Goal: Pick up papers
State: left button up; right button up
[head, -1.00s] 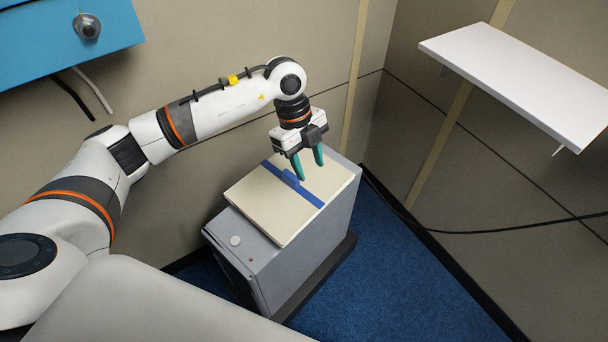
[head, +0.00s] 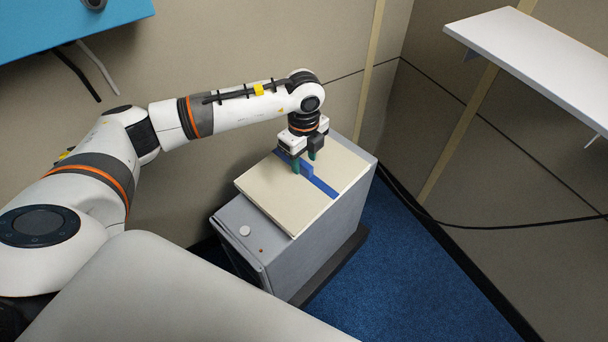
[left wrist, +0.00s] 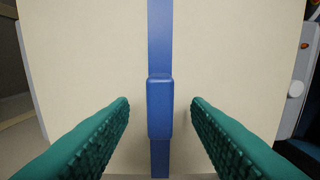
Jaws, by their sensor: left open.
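The papers (head: 267,185) are a flat cream stack with a blue band around the middle, lying on top of a grey cabinet. A raised blue tab (head: 307,170) stands on the band; in the left wrist view the tab (left wrist: 160,107) sits between my fingers. My left gripper (head: 304,168) is open just above the stack, its green fingers pointing down on either side of the tab. In the left wrist view the left gripper (left wrist: 160,103) shows gaps on both sides of the tab. My right gripper is not in view.
The grey cabinet (head: 325,240) stands near the wall on blue carpet (head: 395,275). A white shelf (head: 530,50) juts from the right wall. A black cable (head: 480,226) runs along that wall. A blue box (head: 60,30) is at the upper left.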

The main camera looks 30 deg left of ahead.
pick_arm(q)
jog(key=shift+f, duration=0.95)
jog(key=shift+c, duration=0.4)
grip_shut()
